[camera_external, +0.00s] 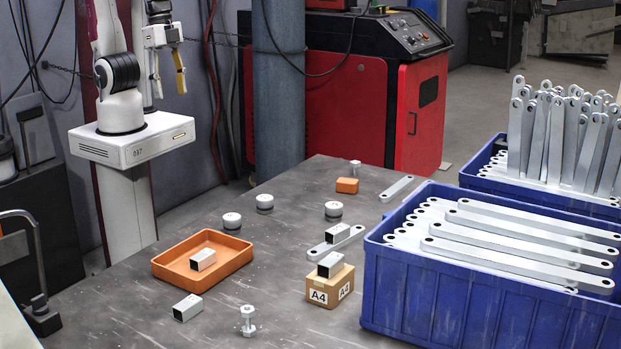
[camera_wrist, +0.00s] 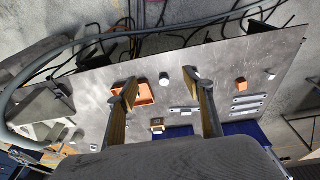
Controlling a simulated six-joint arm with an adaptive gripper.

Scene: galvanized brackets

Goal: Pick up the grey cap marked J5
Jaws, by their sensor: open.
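Three round grey-white caps with dark lower parts stand on the table: a left cap (camera_external: 231,221), a back cap (camera_external: 264,202) and a right cap (camera_external: 333,210). Their top marks are too small to read, so I cannot tell which is J5. In the wrist view a pale cap (camera_wrist: 164,79) shows between my fingers, far off. My gripper (camera_external: 168,84) is open and empty, high up at the back left, well away from the caps. Its two fingers also show spread apart in the wrist view (camera_wrist: 160,88).
An orange tray (camera_external: 245,262) holds a square metal tube; another tube lies in front beside an upright bolt (camera_external: 247,322). An A4 box (camera_external: 330,290) bears a tube. Blue crates (camera_external: 420,300) of brackets stand right. An orange block (camera_external: 347,186) sits at the back.

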